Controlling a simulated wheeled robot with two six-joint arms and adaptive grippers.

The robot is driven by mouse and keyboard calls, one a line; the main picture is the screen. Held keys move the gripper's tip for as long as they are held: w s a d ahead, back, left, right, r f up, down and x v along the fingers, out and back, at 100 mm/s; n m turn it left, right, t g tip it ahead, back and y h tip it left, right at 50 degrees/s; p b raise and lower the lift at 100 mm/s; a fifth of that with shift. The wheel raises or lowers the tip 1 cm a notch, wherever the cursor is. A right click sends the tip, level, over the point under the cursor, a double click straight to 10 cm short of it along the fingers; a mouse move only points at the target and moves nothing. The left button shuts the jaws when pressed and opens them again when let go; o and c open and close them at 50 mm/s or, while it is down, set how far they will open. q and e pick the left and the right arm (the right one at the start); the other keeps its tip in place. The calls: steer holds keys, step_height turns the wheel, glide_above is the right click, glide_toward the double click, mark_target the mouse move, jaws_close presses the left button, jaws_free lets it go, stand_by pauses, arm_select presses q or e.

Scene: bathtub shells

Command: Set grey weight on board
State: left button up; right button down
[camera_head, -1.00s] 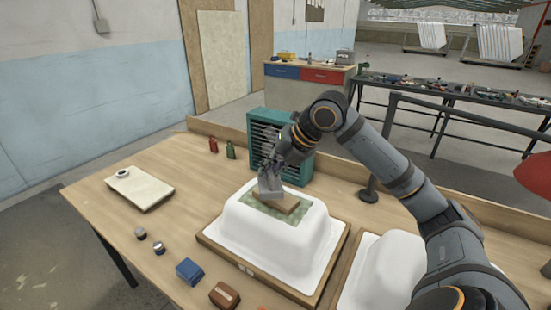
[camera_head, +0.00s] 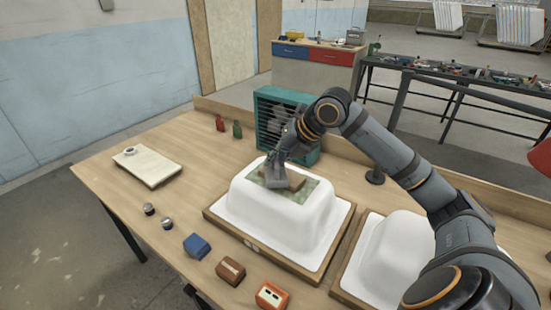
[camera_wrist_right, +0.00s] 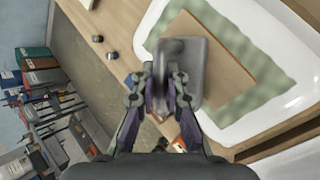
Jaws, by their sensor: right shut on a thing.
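The grey weight (camera_wrist_right: 203,72) is between the fingers of my right gripper (camera_wrist_right: 163,88), which is shut on its handle. In the head view the weight (camera_head: 277,172) is over the brown board (camera_head: 297,180), towards the board's left side. The wrist view shows the board (camera_wrist_right: 222,58) partly hidden behind the weight. I cannot tell whether the weight touches the board. The board lies on a green patch (camera_head: 312,187) on top of an upturned white bathtub shell (camera_head: 283,222). My right gripper (camera_head: 278,158) is above the shell. My left gripper is not in view.
A second white shell (camera_head: 388,255) stands to the right.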

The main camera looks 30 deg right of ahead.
steer(key=c, duration=1.4)
jaws_free()
steer(key=shift+r+p, duration=0.35)
steer(key=shift+r, duration=0.1)
steer(key=b+v, duration=0.4)
steer(key=shift+s+d, duration=0.3)
steer(key=shift+s, duration=0.05)
steer(key=b+v, duration=0.1)
steer(key=v, duration=0.6)
steer(key=shift+a+r, duration=0.2)
steer(key=shift+r, duration=0.05)
